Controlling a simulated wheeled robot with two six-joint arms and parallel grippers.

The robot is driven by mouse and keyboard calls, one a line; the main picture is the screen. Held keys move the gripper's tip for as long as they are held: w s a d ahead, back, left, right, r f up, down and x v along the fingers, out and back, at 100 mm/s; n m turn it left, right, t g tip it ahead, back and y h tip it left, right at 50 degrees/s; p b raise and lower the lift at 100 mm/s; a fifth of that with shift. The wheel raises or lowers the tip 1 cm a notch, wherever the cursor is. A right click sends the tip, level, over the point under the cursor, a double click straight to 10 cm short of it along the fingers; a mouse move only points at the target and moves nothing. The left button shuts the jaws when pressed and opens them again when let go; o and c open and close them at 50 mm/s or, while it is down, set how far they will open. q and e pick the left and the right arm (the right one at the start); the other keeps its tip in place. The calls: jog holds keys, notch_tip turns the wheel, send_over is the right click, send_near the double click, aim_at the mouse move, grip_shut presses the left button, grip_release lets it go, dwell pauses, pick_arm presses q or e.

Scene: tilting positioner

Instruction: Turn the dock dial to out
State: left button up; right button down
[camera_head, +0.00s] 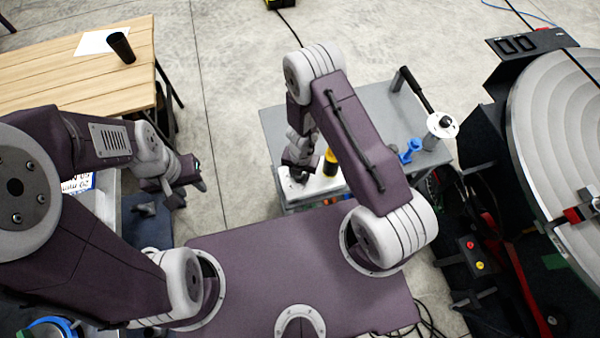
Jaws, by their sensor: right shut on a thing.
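A white box-shaped dock (325,186) sits at the near left of the grey cart. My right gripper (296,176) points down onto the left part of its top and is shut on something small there. This appears to be the dock dial, but the gripper hides it, so its pointer and markings cannot be read. A yellow and black cylinder (330,163) stands just right of the gripper. My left gripper (190,193) hangs at the left, away from the dock and holding nothing visible. Its jaw gap is too small to judge.
The grey cart (285,125) also carries a blue part (409,151), a white disc with a black knob (442,124) and a black-handled bar (416,88). A large round positioner table (560,120) stands right. A wooden table (80,75) with a black cup (121,47) stands left.

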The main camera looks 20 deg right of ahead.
jog(key=shift+s+f, duration=0.1)
jog(key=shift+s, duration=0.15)
jog(key=c, duration=0.9)
grip_release()
jog(key=shift+w+a, duration=0.1)
jog(key=shift+r, duration=0.3)
notch_tip(320, 180, up, 9)
jog(key=p, duration=0.8)
jog(key=shift+f+p, duration=0.2)
jog(key=shift+p, duration=0.15)
